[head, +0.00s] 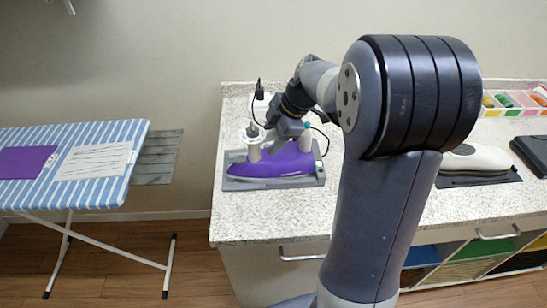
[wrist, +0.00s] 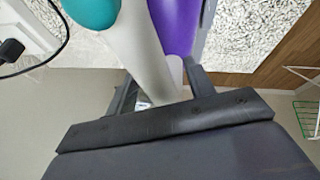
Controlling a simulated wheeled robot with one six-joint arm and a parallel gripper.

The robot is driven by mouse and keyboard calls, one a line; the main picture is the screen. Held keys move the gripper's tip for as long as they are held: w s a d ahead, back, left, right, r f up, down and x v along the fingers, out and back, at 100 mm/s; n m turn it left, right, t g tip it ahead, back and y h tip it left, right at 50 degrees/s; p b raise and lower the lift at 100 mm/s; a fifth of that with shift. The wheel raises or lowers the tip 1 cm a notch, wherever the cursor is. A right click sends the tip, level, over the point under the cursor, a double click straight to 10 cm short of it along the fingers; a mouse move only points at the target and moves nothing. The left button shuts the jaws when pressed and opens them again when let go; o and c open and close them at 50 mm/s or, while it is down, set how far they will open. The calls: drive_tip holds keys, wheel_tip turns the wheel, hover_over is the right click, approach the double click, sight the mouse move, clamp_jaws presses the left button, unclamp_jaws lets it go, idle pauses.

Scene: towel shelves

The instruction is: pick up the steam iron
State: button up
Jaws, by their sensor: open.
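The steam iron (head: 270,164) has a purple body and a pale grey handle, and lies on a grey rest (head: 308,181) on the counter. My gripper (head: 285,138) is over the iron's handle, partly hidden by my own arm in the head view. In the wrist view the iron's pale handle (wrist: 140,45) and purple body (wrist: 176,22) fill the top middle, with a teal part at the upper left. My gripper (wrist: 163,85) is open there, with one finger on either side of the pale handle. Whether the fingers touch it cannot be told.
The speckled counter (head: 270,217) has free room in front of the iron. A black plug and cord (head: 259,90) stand behind it. A second white appliance (head: 475,158) lies on a dark mat at right. A striped ironing board (head: 110,140) stands at left, apart from the counter.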

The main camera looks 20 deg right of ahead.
drive_tip(key=shift+x, duration=0.8)
drive_tip(key=shift+c, duration=0.3)
clamp_jaws()
idle(0.3)
drive_tip(key=shift+r, duration=0.1)
